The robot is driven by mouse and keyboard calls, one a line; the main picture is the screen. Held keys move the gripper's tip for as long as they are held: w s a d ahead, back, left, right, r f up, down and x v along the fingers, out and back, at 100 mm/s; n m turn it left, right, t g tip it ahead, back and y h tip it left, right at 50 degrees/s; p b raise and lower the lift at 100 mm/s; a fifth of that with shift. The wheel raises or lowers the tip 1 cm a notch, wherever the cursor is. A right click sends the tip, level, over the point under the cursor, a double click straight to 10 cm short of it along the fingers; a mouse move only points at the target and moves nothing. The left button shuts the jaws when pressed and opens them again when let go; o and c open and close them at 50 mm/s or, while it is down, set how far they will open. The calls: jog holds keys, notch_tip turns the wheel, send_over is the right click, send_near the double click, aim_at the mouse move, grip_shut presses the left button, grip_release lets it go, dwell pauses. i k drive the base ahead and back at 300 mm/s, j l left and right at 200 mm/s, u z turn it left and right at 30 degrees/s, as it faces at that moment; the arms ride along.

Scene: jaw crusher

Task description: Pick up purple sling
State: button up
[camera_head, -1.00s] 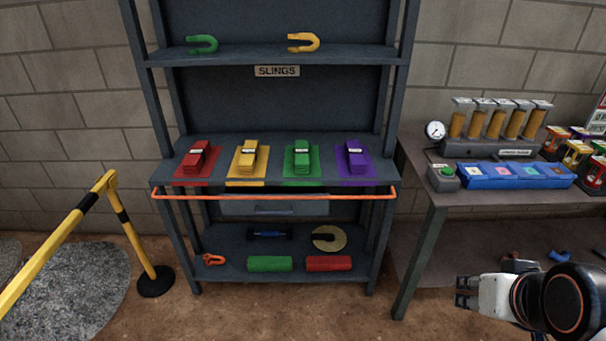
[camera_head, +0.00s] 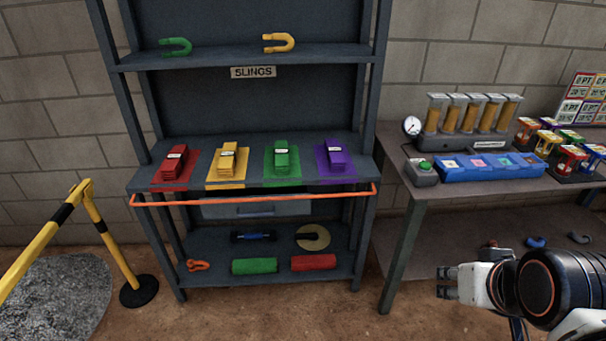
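The purple sling (camera_head: 337,156) is a folded bundle with a white label, lying on a purple mat (camera_head: 322,169) at the right end of the rack's middle shelf. Green (camera_head: 282,157), yellow (camera_head: 228,159) and red (camera_head: 175,162) slings lie in a row to its left, each on a mat of its own colour. My gripper (camera_head: 441,283) is at the lower right, well below and to the right of the purple sling, in front of the side table. It points left and touches none of the slings. Its fingers are small and dark, and their opening is unclear.
An orange bar (camera_head: 255,199) runs along the front of the sling shelf (camera_head: 205,187). The side table (camera_head: 470,187) stands right of the rack with a blue tray (camera_head: 490,167) and a gauge (camera_head: 412,127). A yellow-black barrier (camera_head: 107,240) stands at left.

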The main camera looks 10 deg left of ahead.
aim_at(335, 155)
jog(key=i+l+u, duration=0.25)
jog(key=i+l, duration=0.3)
jog(key=i+l+u, duration=0.25)
jog(key=i+l, duration=0.35)
jog(key=l, duration=0.1)
